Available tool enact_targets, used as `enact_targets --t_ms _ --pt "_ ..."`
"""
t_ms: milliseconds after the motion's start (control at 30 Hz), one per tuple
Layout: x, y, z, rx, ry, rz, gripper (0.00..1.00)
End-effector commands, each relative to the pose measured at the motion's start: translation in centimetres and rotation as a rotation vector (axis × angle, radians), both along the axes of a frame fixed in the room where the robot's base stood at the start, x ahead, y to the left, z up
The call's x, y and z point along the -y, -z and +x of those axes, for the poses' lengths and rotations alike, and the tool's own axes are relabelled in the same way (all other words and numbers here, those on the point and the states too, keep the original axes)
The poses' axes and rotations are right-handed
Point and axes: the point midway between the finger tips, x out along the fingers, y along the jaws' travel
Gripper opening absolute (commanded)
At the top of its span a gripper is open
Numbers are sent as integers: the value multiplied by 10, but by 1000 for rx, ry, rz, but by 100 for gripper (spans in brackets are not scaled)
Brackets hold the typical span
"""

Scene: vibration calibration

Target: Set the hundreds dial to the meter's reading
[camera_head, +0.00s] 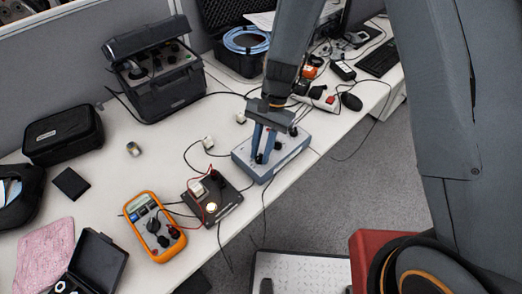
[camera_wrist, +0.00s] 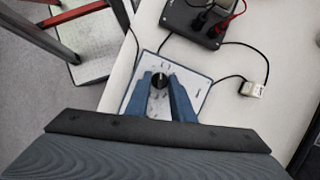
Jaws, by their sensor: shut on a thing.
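A grey-blue box with a light top panel (camera_head: 288,153) sits near the table's front edge, and the panel also shows in the wrist view (camera_wrist: 148,65). My gripper (camera_head: 260,158) reaches down onto this box from above. In the wrist view its two blue fingers (camera_wrist: 160,82) stand on either side of a black round dial (camera_wrist: 159,80) and are shut on it. The dial's markings are too small to read. An orange multimeter (camera_head: 153,227) lies on the table to the left. Its display (camera_head: 142,209) is too small to read.
Cables (camera_head: 264,210) hang over the front edge. A large dark case (camera_head: 155,72) stands behind.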

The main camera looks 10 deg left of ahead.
Motion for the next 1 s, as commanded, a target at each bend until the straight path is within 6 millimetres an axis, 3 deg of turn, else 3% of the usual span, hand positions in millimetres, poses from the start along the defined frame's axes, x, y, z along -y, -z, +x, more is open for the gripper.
enact_targets --t_ms 33,67,167,567,1000 --pt "0 -1 1 1 0 0 0" --pt "0 -1 1 1 0 0 25" --pt "0 -1 1 1 1 0 40" --pt "1 -8 4 2 2 2 40" --pt "12 -65 25 2 3 1 40"
